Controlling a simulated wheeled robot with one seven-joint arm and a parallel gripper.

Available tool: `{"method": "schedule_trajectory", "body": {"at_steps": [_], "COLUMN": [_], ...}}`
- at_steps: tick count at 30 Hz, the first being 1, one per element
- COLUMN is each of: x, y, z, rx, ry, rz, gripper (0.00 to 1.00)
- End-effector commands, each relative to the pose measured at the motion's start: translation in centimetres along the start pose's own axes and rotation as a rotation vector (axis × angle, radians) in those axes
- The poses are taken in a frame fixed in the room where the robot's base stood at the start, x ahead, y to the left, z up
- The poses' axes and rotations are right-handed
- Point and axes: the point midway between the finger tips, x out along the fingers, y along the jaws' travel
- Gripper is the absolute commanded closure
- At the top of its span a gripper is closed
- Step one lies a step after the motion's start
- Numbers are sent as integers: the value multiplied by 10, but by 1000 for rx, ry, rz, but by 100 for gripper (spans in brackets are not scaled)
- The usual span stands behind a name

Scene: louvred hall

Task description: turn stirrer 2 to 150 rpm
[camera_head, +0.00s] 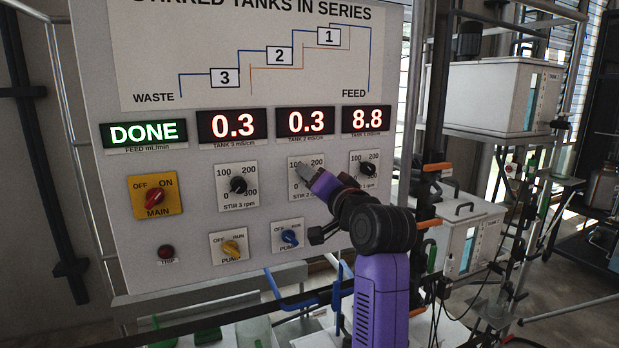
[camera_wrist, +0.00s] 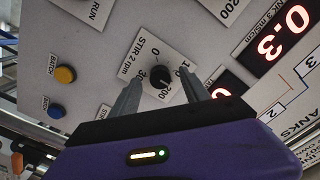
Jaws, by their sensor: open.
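The stirrer 2 dial plate (camera_head: 317,163), labelled STIR 2 rpm with marks from 0 to 300, is on the grey control panel. My gripper covers its knob in the head view. In the wrist view the black stirrer 2 knob (camera_wrist: 161,82) shows between the two fingers of my open gripper (camera_wrist: 164,76). The fingers stand on either side of the knob, and I cannot tell whether they touch it. Its pointer direction is too small to read. My gripper also shows in front of the plate in the head view (camera_head: 304,174).
The stirrer 3 knob (camera_head: 238,185) is left and the stirrer 1 knob (camera_head: 367,168) right. Below are a yellow pump knob (camera_head: 231,248) and a blue pump knob (camera_head: 290,237). A red main switch (camera_head: 153,197) is at left. The displays read DONE, 0.3, 0.3 and 8.8.

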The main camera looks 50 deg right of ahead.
Motion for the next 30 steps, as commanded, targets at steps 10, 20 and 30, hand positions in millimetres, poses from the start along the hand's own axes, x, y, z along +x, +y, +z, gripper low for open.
{"method": "schedule_trajectory", "body": {"at_steps": [10,20,30], "x": [-39,-54,-52], "y": [0,0,0], "z": [0,0,0], "rx": [0,0,0], "ry": [1,0,0], "rz": [0,0,0], "gripper": [46,46,46]}}
